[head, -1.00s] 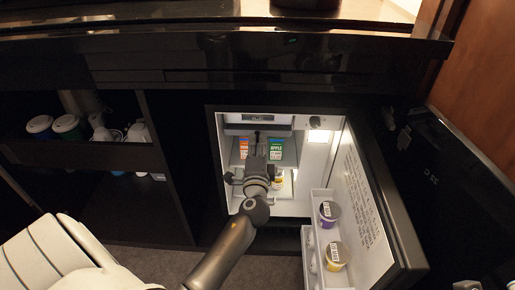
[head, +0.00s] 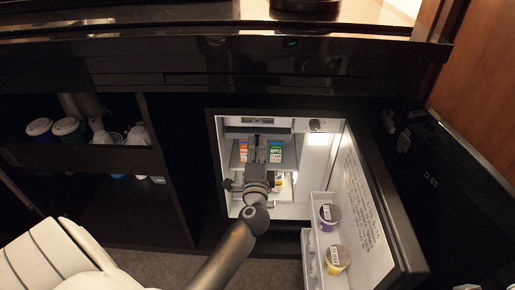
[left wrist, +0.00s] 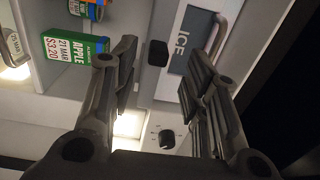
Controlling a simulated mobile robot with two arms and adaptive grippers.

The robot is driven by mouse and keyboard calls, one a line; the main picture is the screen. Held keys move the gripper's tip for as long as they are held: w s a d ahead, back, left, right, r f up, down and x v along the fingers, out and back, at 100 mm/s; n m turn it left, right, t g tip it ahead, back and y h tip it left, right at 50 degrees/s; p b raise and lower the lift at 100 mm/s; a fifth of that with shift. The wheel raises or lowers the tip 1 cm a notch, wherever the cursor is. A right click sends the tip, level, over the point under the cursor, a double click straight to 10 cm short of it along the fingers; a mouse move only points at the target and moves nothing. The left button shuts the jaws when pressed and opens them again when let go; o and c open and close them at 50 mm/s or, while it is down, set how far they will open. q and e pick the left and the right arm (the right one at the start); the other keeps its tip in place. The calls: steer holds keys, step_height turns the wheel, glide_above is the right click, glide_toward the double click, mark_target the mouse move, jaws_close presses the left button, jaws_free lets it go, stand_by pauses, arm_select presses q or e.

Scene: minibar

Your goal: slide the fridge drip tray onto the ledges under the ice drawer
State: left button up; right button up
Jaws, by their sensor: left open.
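The ice drawer (head: 262,123) is at the top inside the open fridge. In the left wrist view its grey front (left wrist: 190,42) reads "ICE" and has a handle at the right. My left gripper (head: 257,140) reaches into the fridge just below the drawer in the head view. In the left wrist view its two fingers (left wrist: 157,75) are apart with nothing held between them. A black block (left wrist: 157,53) shows beyond and between the fingers; I cannot tell what it belongs to. I cannot pick out the drip tray or the ledges for certain.
An apple carton (head: 276,151) and an orange carton (head: 243,150) stand behind the gripper. A dial (left wrist: 166,139) is on the fridge wall. The open door (head: 365,205) at the right holds a purple-sided cup (head: 328,217) and a yellow one (head: 337,259). Bottles and cups fill the left shelf.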

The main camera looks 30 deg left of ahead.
arm_select(q)
steer(key=v, duration=1)
steer(key=shift+s, duration=0.3)
steer(key=shift+d, duration=0.15)
